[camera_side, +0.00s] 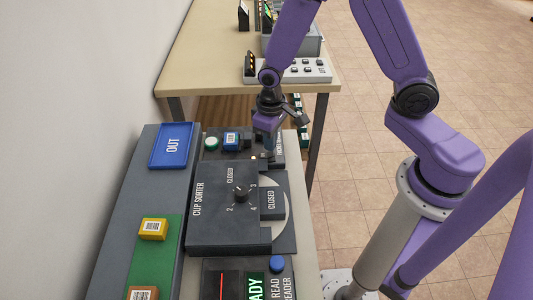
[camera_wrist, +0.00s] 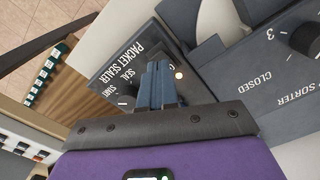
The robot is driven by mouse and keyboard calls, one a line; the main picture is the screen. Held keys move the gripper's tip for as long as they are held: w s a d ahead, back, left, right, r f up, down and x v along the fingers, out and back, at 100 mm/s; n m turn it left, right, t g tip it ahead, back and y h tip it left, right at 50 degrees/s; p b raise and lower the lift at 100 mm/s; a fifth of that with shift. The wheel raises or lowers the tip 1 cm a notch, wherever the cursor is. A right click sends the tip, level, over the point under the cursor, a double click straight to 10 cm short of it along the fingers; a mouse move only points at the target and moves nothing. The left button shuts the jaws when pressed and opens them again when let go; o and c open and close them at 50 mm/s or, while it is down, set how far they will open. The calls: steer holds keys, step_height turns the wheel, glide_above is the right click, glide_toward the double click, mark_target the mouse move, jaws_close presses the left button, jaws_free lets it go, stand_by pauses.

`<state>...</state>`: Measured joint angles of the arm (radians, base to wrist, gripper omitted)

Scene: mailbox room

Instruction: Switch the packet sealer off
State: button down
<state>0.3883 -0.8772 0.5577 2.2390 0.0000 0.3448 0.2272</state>
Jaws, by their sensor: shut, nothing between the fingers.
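The packet sealer (camera_wrist: 112,72) is a dark grey panel in the wrist view, with white lettering "PACKET SEALER", "SEAL" and "START". A dark round control (camera_wrist: 126,101) with a white mark sits by "START", partly behind my fingers. A small pale light (camera_wrist: 179,75) shows right of the fingers. In the side view the packet sealer (camera_side: 278,147) is beyond the cup sorter, mostly hidden by my gripper. My gripper (camera_side: 267,153) points down over it, shut and empty. Its blue-grey fingers (camera_wrist: 160,83) show together over the panel; contact cannot be told.
The cup sorter (camera_side: 222,215) with a black knob stands nearer the camera. A blue OUT tray (camera_side: 171,146) is along the wall. A second table (camera_side: 200,65) stands behind.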

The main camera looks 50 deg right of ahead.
mark_target(270, 155)
steer(key=shift+f, duration=1.15)
stand_by(0.9)
steer(key=shift+r, duration=3.55)
steer(key=s+d+r+n, duration=0.1)
steer(key=s+r+n, duration=0.3)
steer(key=s, duration=0.7)
steer(key=s+d+r+n, duration=0.2)
steer(key=s+r+n, duration=0.3)
steer(key=s, duration=0.6)
step_height(270, 155, up, 2)
steer(key=shift+d+r+n, duration=0.15)
steer(key=shift+d+n, duration=0.05)
steer(key=shift+n, duration=0.1)
